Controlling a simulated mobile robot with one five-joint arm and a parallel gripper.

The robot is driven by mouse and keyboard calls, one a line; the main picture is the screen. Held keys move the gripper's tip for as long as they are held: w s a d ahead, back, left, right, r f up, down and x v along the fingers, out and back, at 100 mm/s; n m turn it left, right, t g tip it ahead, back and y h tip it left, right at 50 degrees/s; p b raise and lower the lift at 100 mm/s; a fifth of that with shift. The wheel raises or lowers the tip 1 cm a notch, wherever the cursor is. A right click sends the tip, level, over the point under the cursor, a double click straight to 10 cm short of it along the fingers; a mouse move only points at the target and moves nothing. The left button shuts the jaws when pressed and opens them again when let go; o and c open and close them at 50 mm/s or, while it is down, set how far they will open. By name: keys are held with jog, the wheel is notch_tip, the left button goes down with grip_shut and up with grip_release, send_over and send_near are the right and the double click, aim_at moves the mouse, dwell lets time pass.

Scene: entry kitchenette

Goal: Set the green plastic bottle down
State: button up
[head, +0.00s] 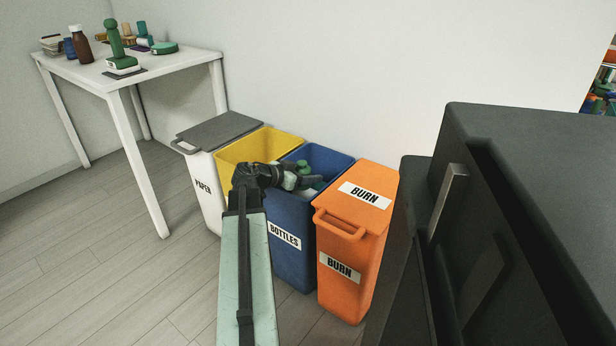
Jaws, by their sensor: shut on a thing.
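My gripper (304,184) is over the open blue bin (284,215) labelled BOTTLES, at the end of my arm reaching up from the bottom of the head view. It is shut on the green plastic bottle (303,168). Only a small green part of the bottle shows at the fingers, within the outline of the bin's opening. The gripper and the bin's walls hide the rest. I cannot tell how far the bottle is below the rim or whether it touches anything inside.
An orange lidded BURN bin (353,230) stands right of the blue bin. An open yellow bin (261,143) and a grey-lidded PAPER bin (220,130) stand left. A white table (85,77) with several items is at back left. A dark cabinet (530,200) fills the right.

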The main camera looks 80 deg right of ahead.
jog(key=o, duration=1.4)
jog(key=shift+s+a+f, duration=0.1)
jog(key=shift+a+f, duration=0.2)
jog(key=shift+f, duration=0.2)
jog(key=shift+c, duration=0.2)
jog(key=shift+r+p, duration=0.5)
jog(key=p+v, duration=0.4)
jog(key=v, duration=0.8)
jog(key=shift+d+p, duration=0.25)
jog(key=shift+p, duration=0.15)
jog(key=shift+r, duration=0.15)
